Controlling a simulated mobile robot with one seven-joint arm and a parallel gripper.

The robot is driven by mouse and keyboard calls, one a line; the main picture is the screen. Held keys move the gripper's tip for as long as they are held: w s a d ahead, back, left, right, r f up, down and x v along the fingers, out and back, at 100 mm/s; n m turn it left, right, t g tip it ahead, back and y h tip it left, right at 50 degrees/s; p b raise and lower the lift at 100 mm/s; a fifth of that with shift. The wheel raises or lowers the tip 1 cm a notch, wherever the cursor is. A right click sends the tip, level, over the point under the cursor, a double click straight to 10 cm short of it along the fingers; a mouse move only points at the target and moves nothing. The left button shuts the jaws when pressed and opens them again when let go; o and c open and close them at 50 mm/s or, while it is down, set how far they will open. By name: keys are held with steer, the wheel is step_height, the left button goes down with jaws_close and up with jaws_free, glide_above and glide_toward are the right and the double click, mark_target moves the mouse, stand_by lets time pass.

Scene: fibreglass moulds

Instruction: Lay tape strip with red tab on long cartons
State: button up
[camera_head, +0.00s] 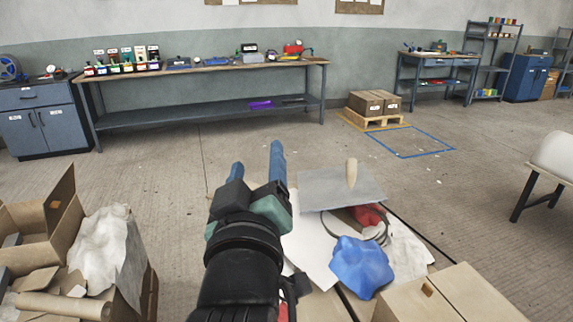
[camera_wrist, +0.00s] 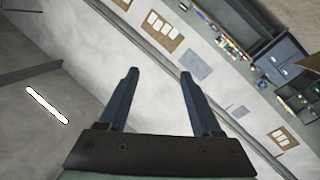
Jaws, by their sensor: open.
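My gripper (camera_head: 257,156) is raised in front of the head camera, its two blue fingers apart with nothing between them. In the wrist view my gripper (camera_wrist: 160,74) is also open and empty, facing the wall and ceiling. Long cardboard cartons (camera_head: 450,297) are at the bottom right of the head view, partly covered by other items and cut off by the frame edge. I cannot make out a tape strip with a red tab in either view. My arm hides part of the area left of the cartons.
On the cartons lie a blue cloth (camera_head: 361,265), a red cloth (camera_head: 366,214), white sheets (camera_head: 312,245) and a grey plate (camera_head: 330,187) with a wooden handle. An open box (camera_head: 135,265) of scrap stands at left. A workbench (camera_head: 205,69) lines the wall. Floor between is clear.

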steer(key=s+d+r+m+t, duration=0.2)
steer(key=s+r, duration=0.5)
steer(key=r, duration=0.4)
steer(key=s+d+r+m+t, duration=0.2)
steer(key=s+r+m+t, duration=0.2)
steer(key=r, duration=0.7)
steer(key=s+t, duration=0.2)
steer(key=s, duration=0.1)
steer(key=shift+s+t, duration=0.15)
steer(key=shift+t, duration=0.15)
